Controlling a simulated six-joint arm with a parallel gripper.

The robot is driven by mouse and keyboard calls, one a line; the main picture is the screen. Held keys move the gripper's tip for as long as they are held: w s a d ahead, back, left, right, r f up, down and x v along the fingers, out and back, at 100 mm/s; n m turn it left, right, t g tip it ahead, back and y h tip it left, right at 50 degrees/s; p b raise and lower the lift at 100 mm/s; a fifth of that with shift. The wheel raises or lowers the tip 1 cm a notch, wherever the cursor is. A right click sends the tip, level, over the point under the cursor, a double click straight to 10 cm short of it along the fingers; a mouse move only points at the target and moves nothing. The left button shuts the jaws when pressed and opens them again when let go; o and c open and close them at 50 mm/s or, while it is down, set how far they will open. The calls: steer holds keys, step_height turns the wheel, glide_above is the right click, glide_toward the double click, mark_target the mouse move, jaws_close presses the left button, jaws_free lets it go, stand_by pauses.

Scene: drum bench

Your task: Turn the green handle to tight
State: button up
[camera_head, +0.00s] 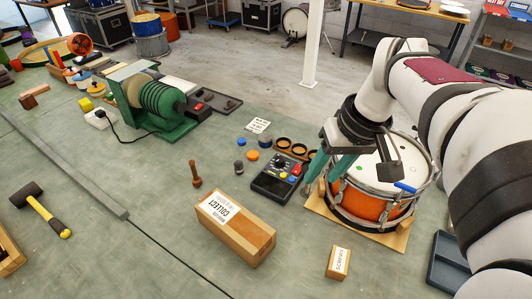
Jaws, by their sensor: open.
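The orange drum (372,205) with a white head and metal hoops stands on a wooden base at the right of the bench. A blue handle (405,187) sticks out at its front right rim. I cannot clearly pick out a green handle; a small green spot (359,168) shows on the drumhead, and my gripper covers the left rim. My gripper (319,182) has two teal fingers pointing down at the drum's left edge. The fingers are apart, with nothing seen between them. Whether they touch the rim or straddle a handle, I cannot tell.
A wooden box (236,227) and a small labelled block (339,262) lie in front. A blue-grey tray (447,262) is at the right. The green coil machine (158,105) stands far left.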

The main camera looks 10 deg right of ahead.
steer(key=s+a+f+m+g, duration=0.1)
steer(key=s+a+f+g, duration=0.1)
steer(key=s+a, duration=0.6)
steer(key=shift+s+a+f+m+y, duration=0.35)
steer(key=shift+s+f, duration=0.15)
steer(key=shift+f, duration=0.15)
steer(key=shift+o, duration=0.7)
steer(key=o, duration=0.7)
steer(key=w+d+r+n, duration=0.2)
steer(key=w, duration=0.1)
steer(key=w+d+r+n+h, duration=0.1)
steer(key=w+d+r, duration=0.1)
steer(key=w+d, duration=0.1)
steer(key=w+d+r+n, duration=0.2)
steer(key=w+d, duration=0.1)
steer(key=w, duration=0.1)
steer(key=shift+w+n+g, duration=0.3)
steer(key=shift+w+n, duration=0.05)
steer(key=shift+c, duration=0.2)
steer(key=w+d+n+h, duration=0.2)
steer(key=w+d+n, duration=0.7)
steer(key=d, duration=0.4)
steer(key=shift+m+y, duration=0.25)
steer(key=shift+m, duration=0.35)
steer(key=f, duration=1)
steer(key=w+f, duration=0.1)
steer(key=f, duration=0.3)
steer(key=shift+w+f, duration=0.1)
steer(key=shift+f, duration=0.3)
steer(key=c, duration=1.4)
